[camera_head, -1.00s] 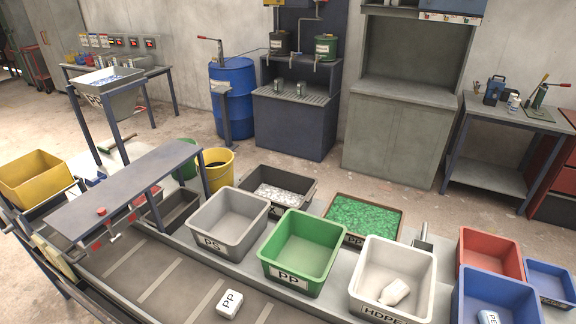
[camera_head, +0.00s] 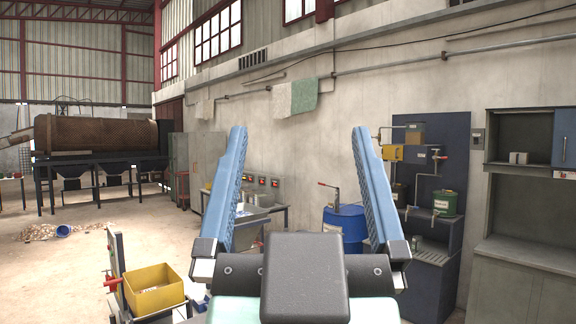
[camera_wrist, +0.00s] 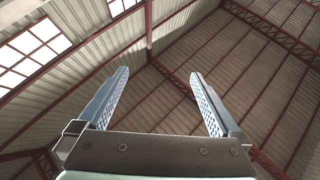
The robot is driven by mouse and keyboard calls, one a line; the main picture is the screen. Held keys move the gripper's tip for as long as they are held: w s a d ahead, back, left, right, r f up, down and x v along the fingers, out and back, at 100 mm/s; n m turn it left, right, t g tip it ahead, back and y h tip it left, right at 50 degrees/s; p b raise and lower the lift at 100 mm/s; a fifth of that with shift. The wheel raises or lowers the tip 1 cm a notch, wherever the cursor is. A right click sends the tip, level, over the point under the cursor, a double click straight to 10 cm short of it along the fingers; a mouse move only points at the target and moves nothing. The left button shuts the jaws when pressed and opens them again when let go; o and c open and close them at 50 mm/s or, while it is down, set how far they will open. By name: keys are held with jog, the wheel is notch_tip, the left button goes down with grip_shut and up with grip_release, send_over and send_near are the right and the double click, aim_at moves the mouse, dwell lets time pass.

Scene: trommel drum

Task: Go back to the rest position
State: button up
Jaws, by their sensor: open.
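My gripper (camera_head: 301,145) stands raised in the middle of the head view, its two blue fingers pointing up and spread wide apart. Nothing is between the fingers. In the wrist view my gripper (camera_wrist: 160,82) is also open and empty, pointing up at the roof. The sorting bins and the belt are out of view, apart from a yellow bin (camera_head: 155,298) at the lower left.
A blue drum (camera_head: 344,225) and a dark blue workstation (camera_head: 434,275) stand by the wall. A grey cabinet (camera_head: 524,270) is at the right. The rusty trommel drum (camera_head: 95,134) is far left, with open floor before it. Roof beams (camera_wrist: 149,28) are high above.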

jog(key=shift+s+a+r+t+y, duration=0.15)
jog(key=shift+s+a+r+t, duration=0.15)
jog(key=shift+s+r, duration=0.25)
jog(key=shift+s+a+r+t+y, duration=0.2)
jog(key=shift+s+r+t, duration=0.1)
jog(key=shift+s+r, duration=0.25)
